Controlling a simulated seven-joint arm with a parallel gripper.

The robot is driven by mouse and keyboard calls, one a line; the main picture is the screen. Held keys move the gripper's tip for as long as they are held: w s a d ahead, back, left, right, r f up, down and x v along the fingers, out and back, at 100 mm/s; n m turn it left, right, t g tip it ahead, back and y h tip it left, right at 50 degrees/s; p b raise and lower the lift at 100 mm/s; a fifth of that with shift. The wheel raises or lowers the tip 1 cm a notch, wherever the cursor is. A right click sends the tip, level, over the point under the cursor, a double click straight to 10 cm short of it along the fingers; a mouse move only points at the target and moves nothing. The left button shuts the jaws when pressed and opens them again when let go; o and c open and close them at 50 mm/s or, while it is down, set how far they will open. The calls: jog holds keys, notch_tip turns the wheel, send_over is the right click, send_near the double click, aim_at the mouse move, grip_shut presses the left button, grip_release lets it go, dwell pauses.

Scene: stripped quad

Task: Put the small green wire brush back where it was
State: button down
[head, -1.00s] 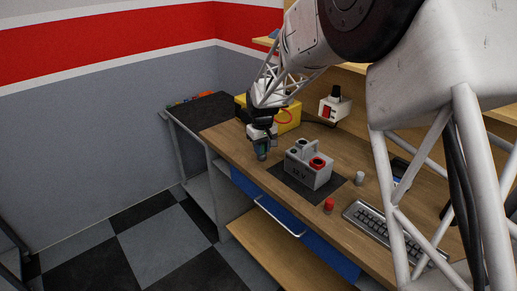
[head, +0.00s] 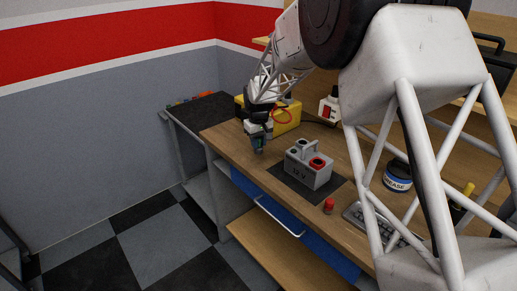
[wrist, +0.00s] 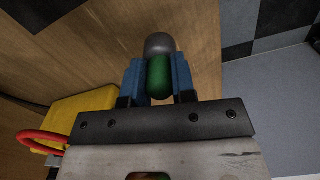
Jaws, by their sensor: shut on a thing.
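The small green wire brush (wrist: 159,76) is between the two blue fingers of my gripper (wrist: 158,80) in the wrist view. Its rounded green body shows between the pads, with a grey rounded end (wrist: 159,43) beyond it. In the head view my gripper (head: 257,146) is shut on it above the left part of the wooden bench (head: 228,139). The brush is small there and partly hidden by the fingers. I cannot tell whether its lower end touches the bench top.
A grey 12 V battery box (head: 310,168) stands on a dark mat to the right of my gripper. A yellow case (head: 288,120) with a red cable is behind it. A red cap (head: 328,206) and a keyboard (head: 354,215) lie farther right. The bench's front edge is close.

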jog(key=shift+f, duration=1.55)
jog(key=shift+f, duration=0.15)
jog(key=c, duration=0.9)
grip_release()
jog(key=shift+c, duration=0.2)
jog(key=shift+r, duration=6.15)
jog(key=shift+s+d+r, duration=0.1)
